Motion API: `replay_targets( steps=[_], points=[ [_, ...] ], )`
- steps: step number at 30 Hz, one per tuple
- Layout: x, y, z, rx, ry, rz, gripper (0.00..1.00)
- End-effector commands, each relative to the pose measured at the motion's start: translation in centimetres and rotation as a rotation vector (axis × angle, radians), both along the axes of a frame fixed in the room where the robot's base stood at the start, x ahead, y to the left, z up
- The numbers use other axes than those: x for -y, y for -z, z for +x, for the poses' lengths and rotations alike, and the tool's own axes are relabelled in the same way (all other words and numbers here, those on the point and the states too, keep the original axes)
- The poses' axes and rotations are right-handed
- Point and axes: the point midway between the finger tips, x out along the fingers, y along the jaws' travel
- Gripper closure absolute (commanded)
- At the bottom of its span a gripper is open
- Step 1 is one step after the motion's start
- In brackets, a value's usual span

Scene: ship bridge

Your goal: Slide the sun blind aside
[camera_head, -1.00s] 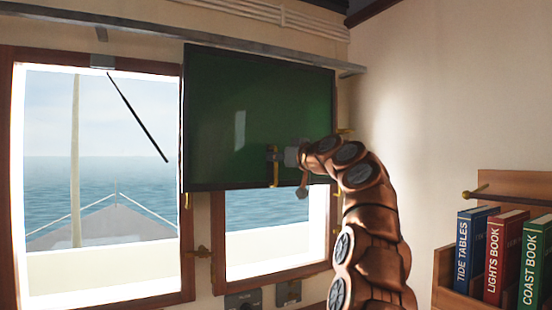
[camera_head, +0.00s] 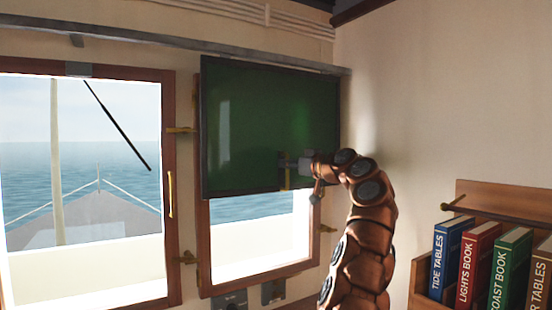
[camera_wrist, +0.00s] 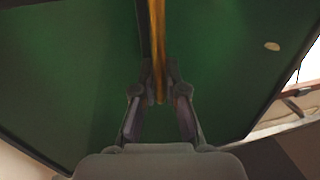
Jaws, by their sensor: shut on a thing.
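The sun blind (camera_head: 245,125) is a dark green panel with a dark frame, hanging from a grey rail (camera_head: 180,48) along the top of the windows. In the head view it covers the upper part of the right window (camera_head: 265,235); the lower part of that window shows. A brass handle (camera_head: 284,171) stands on the blind's lower part. My gripper (camera_head: 292,165) is at this handle, with my copper-coloured arm coming from the lower right. In the wrist view the handle (camera_wrist: 157,50) runs upright between the two fingers of my gripper (camera_wrist: 158,95), which are shut on it.
The left window (camera_head: 85,170) is uncovered, with a brass handle (camera_head: 170,193) on its frame. A wooden rack of books (camera_head: 480,265) stands at the right. The side wall (camera_head: 400,110) is close to the right end of the rail.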

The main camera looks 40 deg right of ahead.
Motion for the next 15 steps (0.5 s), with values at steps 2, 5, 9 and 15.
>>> replay_targets(
  steps=[2,5,9,15],
  points=[
    [0.34,-0.29,-0.21,0.007,0.008,-0.001,1.00],
    [0.48,-0.28,-0.30,0.007,0.010,0.000,1.00],
    [0.58,-0.29,-0.36,0.008,0.012,0.000,0.88],
    [0.46,-0.18,-0.27,0.006,0.009,0.001,0.67]
  ],
)
